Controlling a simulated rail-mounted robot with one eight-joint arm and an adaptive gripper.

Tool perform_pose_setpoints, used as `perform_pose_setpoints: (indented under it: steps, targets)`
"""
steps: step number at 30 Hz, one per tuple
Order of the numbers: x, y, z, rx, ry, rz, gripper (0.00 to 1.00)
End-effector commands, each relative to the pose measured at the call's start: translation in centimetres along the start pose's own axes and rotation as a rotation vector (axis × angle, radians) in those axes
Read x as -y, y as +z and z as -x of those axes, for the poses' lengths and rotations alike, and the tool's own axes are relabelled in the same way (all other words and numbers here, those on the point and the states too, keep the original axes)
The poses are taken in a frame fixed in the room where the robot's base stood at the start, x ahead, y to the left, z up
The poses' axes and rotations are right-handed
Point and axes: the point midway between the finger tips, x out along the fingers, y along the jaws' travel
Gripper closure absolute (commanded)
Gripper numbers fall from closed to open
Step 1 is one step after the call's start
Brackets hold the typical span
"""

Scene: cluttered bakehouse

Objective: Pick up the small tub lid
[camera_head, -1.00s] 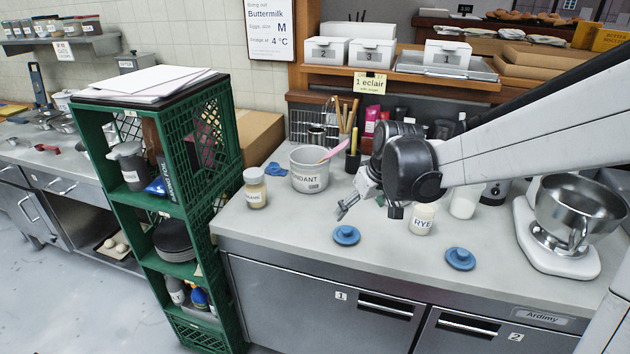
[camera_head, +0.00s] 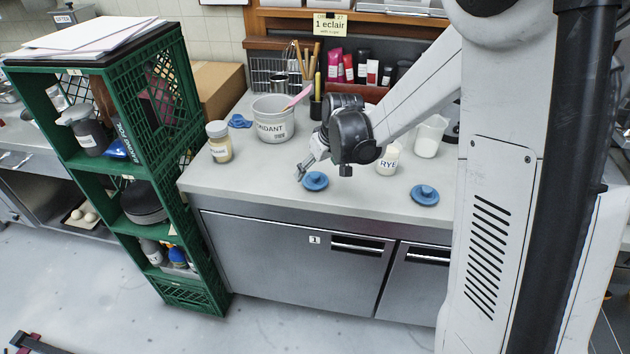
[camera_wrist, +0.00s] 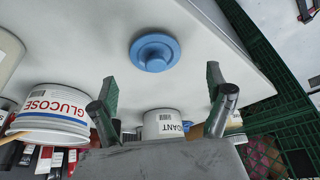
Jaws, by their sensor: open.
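Two round blue lids with raised centres lie on the grey counter in the head view. One lid (camera_head: 315,181) is near the front edge, close below my gripper; the other lid (camera_head: 424,195) lies further right. I cannot tell from their looks which is the small tub's. My gripper (camera_head: 304,170) is just above and left of the nearer lid, apart from it. In the wrist view a blue lid (camera_wrist: 155,52) lies beyond the open, empty fingers of my gripper (camera_wrist: 160,78), roughly between their lines.
A fondant tub (camera_head: 273,122) with a pink-handled tool, a labelled jar (camera_head: 219,142) and a rye jar (camera_head: 388,160) stand around the lids. A glucose tub (camera_wrist: 52,112) shows in the wrist view. A green crate shelf (camera_head: 160,90) stands left. The counter's front left is clear.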

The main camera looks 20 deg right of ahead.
Motion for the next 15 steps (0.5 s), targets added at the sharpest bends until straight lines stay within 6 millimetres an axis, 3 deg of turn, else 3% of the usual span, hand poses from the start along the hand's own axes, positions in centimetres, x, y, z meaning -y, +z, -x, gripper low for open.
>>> perform_pose_setpoints:
  steps: [15]
  targets:
    - [-0.6, -0.2, -4.6, 0.0, 0.0, 0.0, 0.15]
